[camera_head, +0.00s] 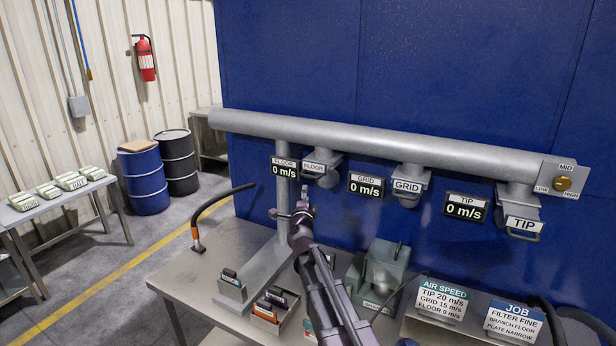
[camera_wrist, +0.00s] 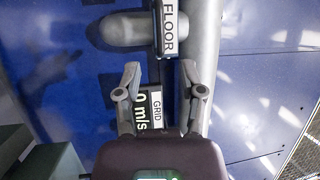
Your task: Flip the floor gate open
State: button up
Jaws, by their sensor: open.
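The floor gate (camera_head: 322,168) is on the leftmost branch stub under the long grey pipe, with a white FLOOR label. The floor display (camera_head: 284,168) beside it reads 0 m/s. In the wrist view the FLOOR label (camera_wrist: 168,26) stands on the gate's front at the top, beyond my fingertips. My gripper (camera_head: 304,191) is just below and left of the gate, apart from it as far as I can tell. In the wrist view my gripper (camera_wrist: 160,78) is open and empty, with the grid display (camera_wrist: 148,110) showing behind the fingers. The gate's underside is hard to make out.
The grid gate (camera_head: 408,186) and tip gate (camera_head: 522,223) hang further right on the pipe (camera_head: 380,143). A grey-green shaker (camera_head: 381,277), small trays (camera_head: 270,313) and signs (camera_head: 440,301) stand on the bench (camera_head: 190,280). A blue wall is close behind.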

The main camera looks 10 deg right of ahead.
aim_at(308, 177)
jog(key=p+x, duration=0.1)
jog(key=x, duration=1)
jog(key=shift+r+p, duration=0.1)
jog(key=shift+p, duration=0.2)
grip_shut()
